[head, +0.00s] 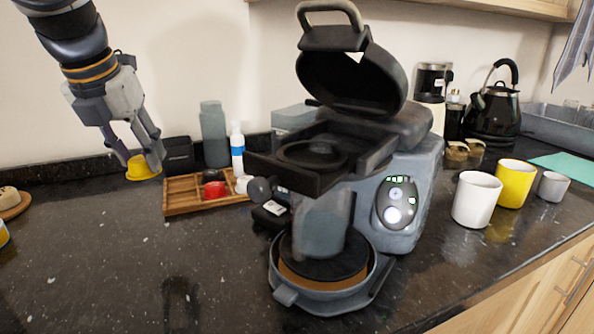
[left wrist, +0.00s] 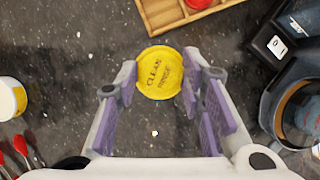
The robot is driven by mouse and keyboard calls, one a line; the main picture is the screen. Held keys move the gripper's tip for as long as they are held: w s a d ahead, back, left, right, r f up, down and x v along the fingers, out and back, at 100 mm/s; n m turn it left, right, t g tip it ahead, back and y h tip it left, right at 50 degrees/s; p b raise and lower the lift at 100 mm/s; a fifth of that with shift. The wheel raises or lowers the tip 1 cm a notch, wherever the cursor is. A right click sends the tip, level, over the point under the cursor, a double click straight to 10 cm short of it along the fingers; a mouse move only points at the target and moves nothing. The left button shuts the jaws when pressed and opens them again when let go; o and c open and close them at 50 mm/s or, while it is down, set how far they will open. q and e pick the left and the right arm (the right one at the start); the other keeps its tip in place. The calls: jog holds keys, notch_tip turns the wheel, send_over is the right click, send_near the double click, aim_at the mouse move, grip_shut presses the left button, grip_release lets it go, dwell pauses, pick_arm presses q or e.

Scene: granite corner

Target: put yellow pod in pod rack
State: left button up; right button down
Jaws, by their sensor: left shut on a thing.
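My left gripper (head: 133,158) is shut on the yellow pod (head: 143,168) and holds it above the counter, to the left of the pod rack. In the left wrist view the yellow pod (left wrist: 160,73), with dark lettering on its round face, sits between the fingertips of the left gripper (left wrist: 160,80). The pod rack (head: 182,191) is a wooden tray with compartments, lying on the counter. A red pod (head: 214,190) and a dark pod (head: 211,175) are in it. The rack's edge (left wrist: 160,17) shows at the top of the left wrist view. My right gripper is not in view.
A large coffee machine (head: 408,185) with its lid raised stands right of the rack. A grey bottle (head: 214,135) and a white-blue bottle (head: 237,152) stand behind the rack. White (head: 476,199) and yellow (head: 515,184) cups stand at right.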

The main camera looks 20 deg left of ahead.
pick_arm(q)
jog(key=w+a+f, duration=0.1)
jog(key=w+f, duration=0.2)
jog(key=w+a+f, duration=0.1)
jog(key=w+f, duration=0.1)
jog(key=w, duration=0.1)
jog(key=w+f, duration=0.3)
jog(key=w, duration=0.1)
jog(key=shift+a+f+b, duration=0.3)
jog(key=shift+a+b, duration=0.05)
jog(key=shift+a, duration=0.05)
jog(key=shift+s+x, duration=0.15)
jog(key=shift+x, duration=0.7)
jog(key=shift+s+x, duration=0.2)
jog(key=shift+x, duration=0.65)
jog(key=shift+d+f, duration=0.15)
jog(key=shift+f, duration=0.1)
jog(key=o, duration=1)
jog(key=shift+c, duration=0.2)
jog(key=v, duration=1.2)
jog(key=shift+p, duration=0.35)
